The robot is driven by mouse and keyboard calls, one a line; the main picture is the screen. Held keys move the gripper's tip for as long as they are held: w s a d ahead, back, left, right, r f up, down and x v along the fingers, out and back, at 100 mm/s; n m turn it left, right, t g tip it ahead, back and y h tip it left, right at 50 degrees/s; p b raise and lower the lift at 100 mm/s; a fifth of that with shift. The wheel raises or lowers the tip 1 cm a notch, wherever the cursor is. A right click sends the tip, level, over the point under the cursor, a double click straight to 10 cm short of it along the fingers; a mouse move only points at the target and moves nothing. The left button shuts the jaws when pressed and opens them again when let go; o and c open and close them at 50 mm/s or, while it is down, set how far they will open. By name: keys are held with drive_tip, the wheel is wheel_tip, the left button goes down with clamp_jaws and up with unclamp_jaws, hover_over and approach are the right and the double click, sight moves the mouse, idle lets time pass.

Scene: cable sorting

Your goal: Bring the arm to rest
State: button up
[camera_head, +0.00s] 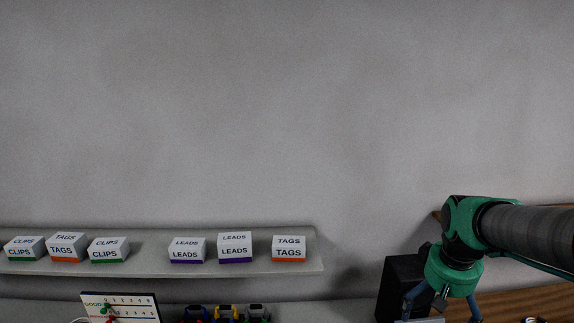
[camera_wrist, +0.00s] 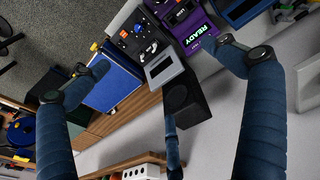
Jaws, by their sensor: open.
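My gripper (camera_head: 443,305) is at the lower right of the head view, pointing down beside a black box (camera_head: 397,277). Its blue fingers are spread apart and I see nothing held between them. In the wrist view the open fingers (camera_wrist: 163,57) reach in from the left, right and bottom. The black box also shows there (camera_wrist: 193,103), below a small grey panel (camera_wrist: 165,69). My arm stretches in from the right edge of the head view. I cannot tell the exact gap between the fingers and the box.
A wall shelf (camera_head: 222,266) carries several white boxes marked CLIPS, TAGS and LEADS. A board with numbers (camera_head: 121,305) stands at the bottom left. The wrist view shows a blue flat case (camera_wrist: 116,82) and a purple device marked READY (camera_wrist: 183,22). The wall above is bare.

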drive_tip(key=s+a+f+t+b, duration=0.1)
drive_tip(key=s+a+f+b, duration=0.1)
drive_tip(key=s+a+b, duration=0.2)
drive_tip(key=s+a+f+t+y+b, duration=0.1)
drive_tip(key=s+a+b, duration=0.4)
drive_tip(key=s+a, duration=0.6)
drive_tip(key=shift+a+f+t, duration=0.4)
drive_tip(key=shift+a+t, duration=0.05)
drive_tip(key=shift+t, duration=0.35)
